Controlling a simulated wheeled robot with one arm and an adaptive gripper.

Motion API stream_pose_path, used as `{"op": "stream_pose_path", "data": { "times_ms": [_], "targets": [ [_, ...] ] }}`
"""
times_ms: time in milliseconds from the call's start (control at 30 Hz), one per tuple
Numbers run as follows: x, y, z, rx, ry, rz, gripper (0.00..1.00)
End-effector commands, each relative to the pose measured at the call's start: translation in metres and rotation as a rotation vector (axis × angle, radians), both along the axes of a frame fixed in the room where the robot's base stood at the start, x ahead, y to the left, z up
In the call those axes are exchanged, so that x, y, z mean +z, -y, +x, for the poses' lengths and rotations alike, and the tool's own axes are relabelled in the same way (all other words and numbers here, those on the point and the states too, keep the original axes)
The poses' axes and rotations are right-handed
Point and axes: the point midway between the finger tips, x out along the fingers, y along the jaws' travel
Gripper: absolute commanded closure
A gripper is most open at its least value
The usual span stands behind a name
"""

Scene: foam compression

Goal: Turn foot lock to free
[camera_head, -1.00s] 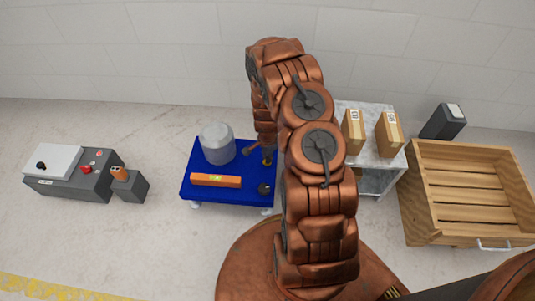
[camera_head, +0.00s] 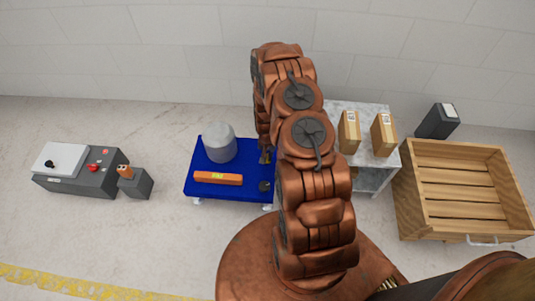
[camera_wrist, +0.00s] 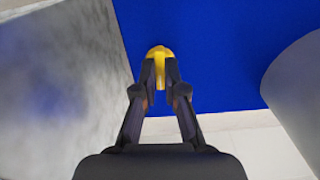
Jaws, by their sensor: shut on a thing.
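A small yellow piece (camera_wrist: 159,54) with a rounded head shows at the edge of the blue cart top in the wrist view; it looks like the foot lock, though its setting cannot be read. My gripper (camera_wrist: 160,82) is shut on it, with one dark finger on each side. In the head view my gripper (camera_head: 265,158) is at the right edge of the blue cart (camera_head: 231,196), and the yellow piece is not clear there.
On the cart are a grey cylinder (camera_head: 219,142), an orange bar (camera_head: 218,178) and a dark round knob (camera_head: 265,186). A marble-topped stand (camera_head: 375,155) with two boxes is close on the right, beside a wooden crate (camera_head: 408,205). A grey control console (camera_head: 80,170) stands left.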

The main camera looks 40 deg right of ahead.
Motion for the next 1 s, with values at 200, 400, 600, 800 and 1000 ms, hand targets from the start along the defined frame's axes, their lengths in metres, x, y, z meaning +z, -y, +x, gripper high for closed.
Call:
{"op": "stream_pose_path", "data": {
  "times_ms": [200,400,600,800,1000],
  "targets": [
    [0.0009,0.0004,-0.0001,0.058,0.000,0.000,1.00],
    [0.0003,0.0006,-0.0001,0.076,0.000,0.000,1.00],
    [0.0002,0.0006,0.0000,0.076,0.000,0.000,1.00],
    [0.0002,0.0005,0.0001,0.076,0.000,0.000,0.82],
    [0.0001,0.0000,0.0003,0.076,0.000,0.000,0.65]
  ]
}}
